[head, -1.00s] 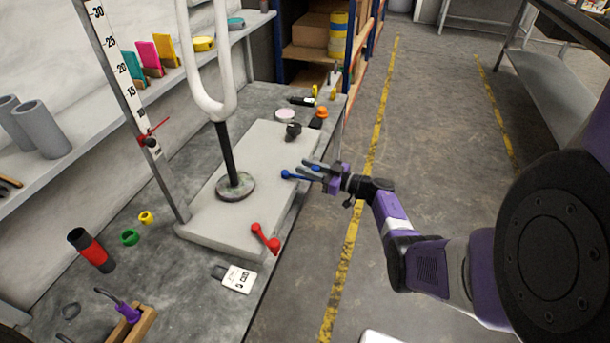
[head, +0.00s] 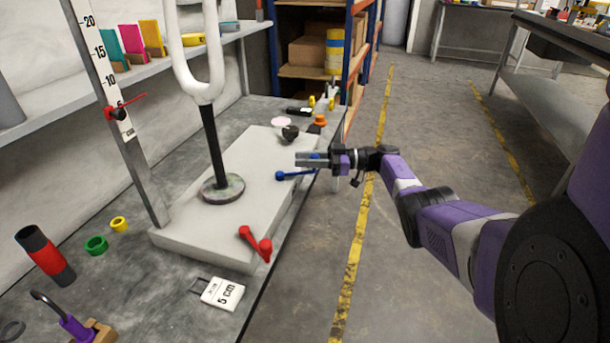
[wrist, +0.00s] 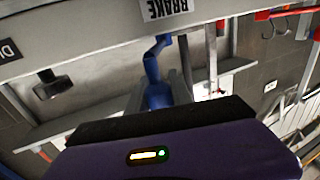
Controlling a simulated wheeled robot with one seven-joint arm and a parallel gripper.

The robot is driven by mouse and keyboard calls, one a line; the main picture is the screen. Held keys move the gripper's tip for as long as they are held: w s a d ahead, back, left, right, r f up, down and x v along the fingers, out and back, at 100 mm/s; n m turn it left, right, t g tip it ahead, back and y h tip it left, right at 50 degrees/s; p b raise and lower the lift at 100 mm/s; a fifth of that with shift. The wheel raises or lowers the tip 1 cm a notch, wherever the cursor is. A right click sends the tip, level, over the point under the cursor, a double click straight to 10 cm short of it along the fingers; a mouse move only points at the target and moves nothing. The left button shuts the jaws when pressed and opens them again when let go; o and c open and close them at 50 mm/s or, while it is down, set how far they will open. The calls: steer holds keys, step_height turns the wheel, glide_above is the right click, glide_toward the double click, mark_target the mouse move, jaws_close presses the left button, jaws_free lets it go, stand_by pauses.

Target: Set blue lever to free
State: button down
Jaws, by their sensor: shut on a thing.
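The blue lever (head: 295,174) is at the right edge of the pale base block (head: 175,237). Its rounded left end shows in the head view; its right end is partly covered by my gripper. My gripper (head: 308,160) reaches in from the right and is shut on the lever. In the wrist view the blue lever (wrist: 152,70) runs down from the block's edge to between the fingers, where the dark gripper body hides part of it. A label reading BRAKE (wrist: 170,8) is upside down beside the lever. No free marking can be read.
A red lever (head: 257,243) is at the block's near corner, and a black knob (head: 290,132) is farther back. A white forked stand (head: 204,85) rises from the block. A 5 cm card (head: 222,293) lies in front. The floor right of the bench is open.

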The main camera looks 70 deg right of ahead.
steer(key=shift+w+d+f+n+g+y+b, duration=0.15)
steer(key=shift+n+y+b, duration=0.3)
steer(key=shift+b, duration=0.75)
steer(key=shift+w+d+f+n+g+y+b, duration=0.2)
steer(key=shift+y+b, duration=0.35)
steer(key=shift+b, duration=0.6)
steer(key=shift+w+r+b, duration=0.1)
steer(key=shift+r+b, duration=0.3)
steer(key=shift+b, duration=0.05)
steer(key=c, duration=1.1)
jaws_free()
steer(key=shift+d, duration=0.1)
steer(key=shift+b+v, duration=2.4)
steer(key=shift+v, duration=1.5)
